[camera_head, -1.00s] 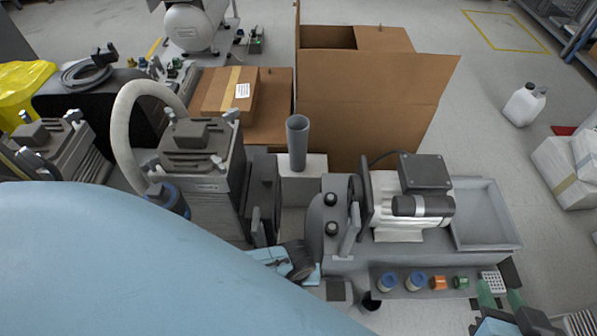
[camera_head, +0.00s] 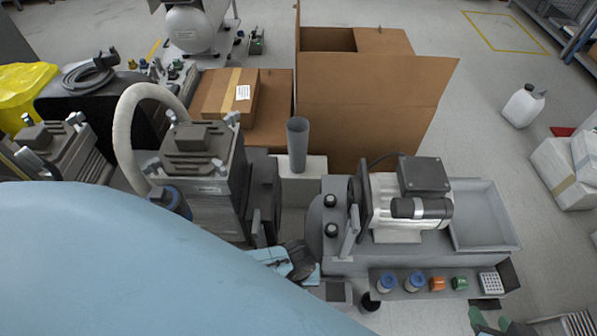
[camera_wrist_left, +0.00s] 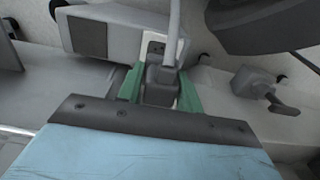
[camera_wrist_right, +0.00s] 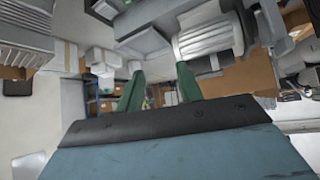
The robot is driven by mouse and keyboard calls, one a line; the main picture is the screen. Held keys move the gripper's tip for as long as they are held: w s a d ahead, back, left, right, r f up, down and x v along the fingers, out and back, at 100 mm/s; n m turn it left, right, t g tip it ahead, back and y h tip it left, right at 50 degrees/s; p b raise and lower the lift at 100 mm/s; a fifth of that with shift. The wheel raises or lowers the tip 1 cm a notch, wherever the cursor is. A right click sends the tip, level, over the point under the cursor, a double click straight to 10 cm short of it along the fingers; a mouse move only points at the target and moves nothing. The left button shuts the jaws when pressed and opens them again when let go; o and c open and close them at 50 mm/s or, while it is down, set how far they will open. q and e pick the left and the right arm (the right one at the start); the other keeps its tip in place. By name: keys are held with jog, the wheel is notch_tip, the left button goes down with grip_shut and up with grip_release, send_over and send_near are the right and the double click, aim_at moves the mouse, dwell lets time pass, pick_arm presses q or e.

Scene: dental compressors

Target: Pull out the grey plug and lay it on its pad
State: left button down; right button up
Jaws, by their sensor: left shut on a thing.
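The grey plug (camera_wrist_left: 160,86) sits between the green fingers of my left gripper (camera_wrist_left: 160,92) in the left wrist view, with its pale cable running up. My left gripper is shut on it. A white socket plate (camera_wrist_left: 153,45) shows just behind the plug; I cannot tell whether the plug is still seated in it. In the head view my blue arm hides the plug and the left fingertips. A small grey square (camera_head: 338,293) lies by the compressor's base; I cannot tell if it is the pad. My right gripper (camera_wrist_right: 160,90) is open and empty, at the head view's bottom right (camera_head: 490,321).
A motor unit (camera_head: 410,200) stands on a grey base beside an empty grey tray (camera_head: 485,215). A shelf with blue, orange and green fittings (camera_head: 437,283) runs along its front. A grey tube (camera_head: 298,145) stands upright behind. A large cardboard box (camera_head: 370,100) blocks the back.

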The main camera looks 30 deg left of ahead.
pick_arm(q)
jog(key=shift+r+p, duration=0.9)
jog(key=shift+p, duration=0.1)
pick_arm(e)
jog(key=s+d+f+g+h, duration=0.1)
jog(key=s+d+f+g, duration=0.2)
jog(key=s+g, duration=0.2)
jog(key=shift+s+f+h, duration=0.25)
jog(key=shift+s+h, duration=0.05)
jog(key=shift+s, duration=1.15)
